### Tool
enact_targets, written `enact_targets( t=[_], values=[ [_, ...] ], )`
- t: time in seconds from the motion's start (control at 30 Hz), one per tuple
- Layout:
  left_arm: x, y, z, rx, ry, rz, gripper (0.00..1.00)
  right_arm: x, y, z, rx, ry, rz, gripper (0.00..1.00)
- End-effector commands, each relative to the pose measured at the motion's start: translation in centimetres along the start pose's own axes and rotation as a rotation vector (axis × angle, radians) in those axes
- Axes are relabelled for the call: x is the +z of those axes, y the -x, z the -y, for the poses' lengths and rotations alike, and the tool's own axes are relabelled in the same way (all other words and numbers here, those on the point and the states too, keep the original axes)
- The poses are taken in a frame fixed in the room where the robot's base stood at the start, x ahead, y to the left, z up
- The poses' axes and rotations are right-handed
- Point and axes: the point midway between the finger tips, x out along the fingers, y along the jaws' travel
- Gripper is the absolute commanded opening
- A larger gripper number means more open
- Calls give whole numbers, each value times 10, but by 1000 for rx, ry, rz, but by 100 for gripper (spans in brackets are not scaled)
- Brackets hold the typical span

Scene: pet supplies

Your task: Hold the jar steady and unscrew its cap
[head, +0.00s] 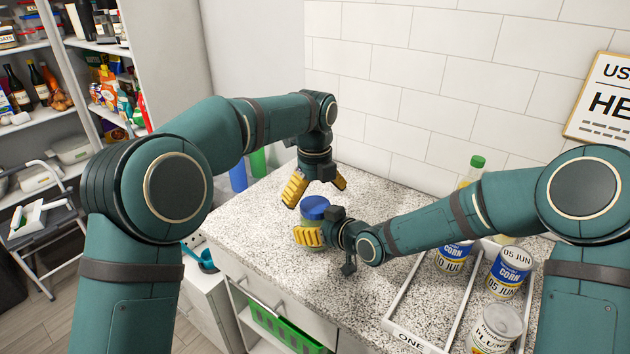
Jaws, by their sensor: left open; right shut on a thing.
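A jar (312,224) with a blue cap (314,206) stands on the speckled counter in the head view. My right gripper (308,236) comes in from the right and is shut on the jar's body, with a yellow finger across its front. This finger and the gripper body hide much of the jar. My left gripper (314,190) points down from above, its yellow fingers spread open just above and behind the cap. From this view I see no contact between the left fingers and the cap, and I cannot tell whether the cap is loose.
A white divided tray (419,343) with several cans stands at the right of the counter (262,230). A bottle with a green top (477,162) stands behind it. Blue (238,177) and green bottles (257,163) are at the back left.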

Motion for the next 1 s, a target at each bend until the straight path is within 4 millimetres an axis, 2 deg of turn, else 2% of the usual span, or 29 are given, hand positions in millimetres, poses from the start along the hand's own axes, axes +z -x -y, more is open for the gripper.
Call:
enact_targets(
  t=[0.2, 0.57, 0.6, 0.77, 0.8, 1.0],
  values=[
    [0, -22, 0, 2, 2, -2, 99, 0, 0, 0, 0, 0, 0, 0],
    [0, -27, 0, 0, 3, -1, 99, 0, 0, 0, 0, 0, 0, 0],
    [0, -27, 0, 0, 3, -1, 85, 0, 0, 0, 0, 0, 0, 0],
    [0, -27, 0, 0, 3, -1, 29, 0, 0, 0, 0, 0, 0, 0],
    [0, -27, 0, 0, 3, -1, 24, 0, 0, 0, 0, 0, 0, 0],
    [0, -26, 0, 0, 75, -1, 24, 0, 0, 0, 0, 0, 0, 0]
  ],
)
